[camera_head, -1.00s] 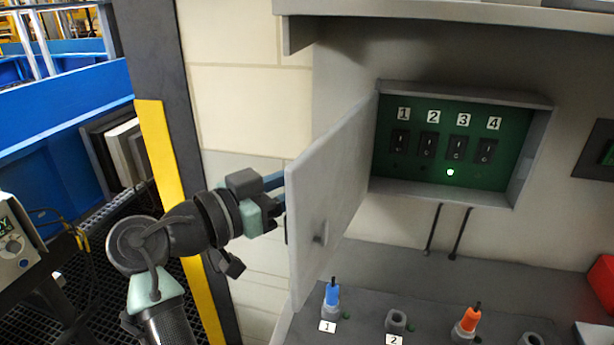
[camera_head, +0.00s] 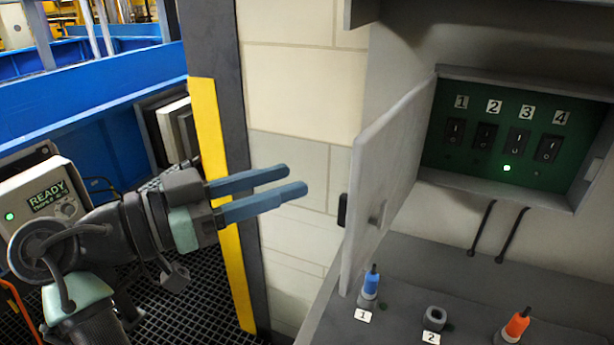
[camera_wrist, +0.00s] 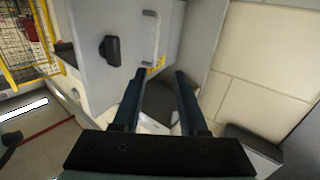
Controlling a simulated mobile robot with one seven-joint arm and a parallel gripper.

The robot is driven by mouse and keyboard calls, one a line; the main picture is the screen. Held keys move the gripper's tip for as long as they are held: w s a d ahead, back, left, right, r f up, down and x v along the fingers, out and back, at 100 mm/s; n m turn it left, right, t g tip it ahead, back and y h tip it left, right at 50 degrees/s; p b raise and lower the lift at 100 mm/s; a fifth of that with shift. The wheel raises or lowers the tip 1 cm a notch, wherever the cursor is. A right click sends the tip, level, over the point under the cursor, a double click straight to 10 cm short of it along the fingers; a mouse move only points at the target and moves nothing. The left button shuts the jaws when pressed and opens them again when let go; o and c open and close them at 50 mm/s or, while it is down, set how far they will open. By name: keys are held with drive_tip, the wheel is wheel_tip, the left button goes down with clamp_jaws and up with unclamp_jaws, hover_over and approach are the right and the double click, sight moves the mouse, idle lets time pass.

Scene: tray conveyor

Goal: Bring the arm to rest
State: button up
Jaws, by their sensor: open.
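My gripper (camera_head: 298,181) is open and empty, its two blue fingers pointing right toward the open grey cabinet door (camera_head: 388,180). A clear gap lies between the fingertips and the door. In the wrist view my gripper (camera_wrist: 157,72) shows two parted dark fingers with nothing between them. The door (camera_wrist: 120,25) also shows there, with a dark knob and a light handle. Behind the door in the head view, the green switch panel (camera_head: 489,167) carries switches numbered 1 to 4. A light glows below switch 3.
A blue plug (camera_head: 370,282) stands at socket 1 and an orange plug (camera_head: 517,325) stands further right on the grey ledge. Socket 2 (camera_head: 434,318) is empty. A yellow-and-dark post (camera_head: 222,180) stands behind my gripper. A box reading READY (camera_head: 40,200) is at left.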

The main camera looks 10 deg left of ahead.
drive_tip(key=shift+s+a, duration=0.2)
drive_tip(key=shift+a, duration=0.05)
drive_tip(key=w+d+r+n+t+y+p, duration=0.25)
drive_tip(key=r+t+y, duration=0.2)
drive_tip(key=r, duration=0.35)
drive_tip(key=w+d+r+n+t+y+p, duration=0.25)
drive_tip(key=r+n+t+y, duration=0.2)
drive_tip(key=r, duration=0.25)
drive_tip(key=s+d+r+n+t+y+p, duration=0.1)
drive_tip(key=s+d+r+t+y+p, duration=0.1)
drive_tip(key=s+r, duration=0.5)
drive_tip(key=s+d+r+n+t+y+p, duration=0.2)
drive_tip(key=s+r+t, duration=0.3)
drive_tip(key=r, duration=0.6)
drive_tip(key=s+y, duration=0.1)
drive_tip(key=s, duration=0.1)
drive_tip(key=shift+s+d+r, duration=0.25)
drive_tip(key=shift+s+d, duration=0.05)
drive_tip(key=shift+s, duration=0.05)
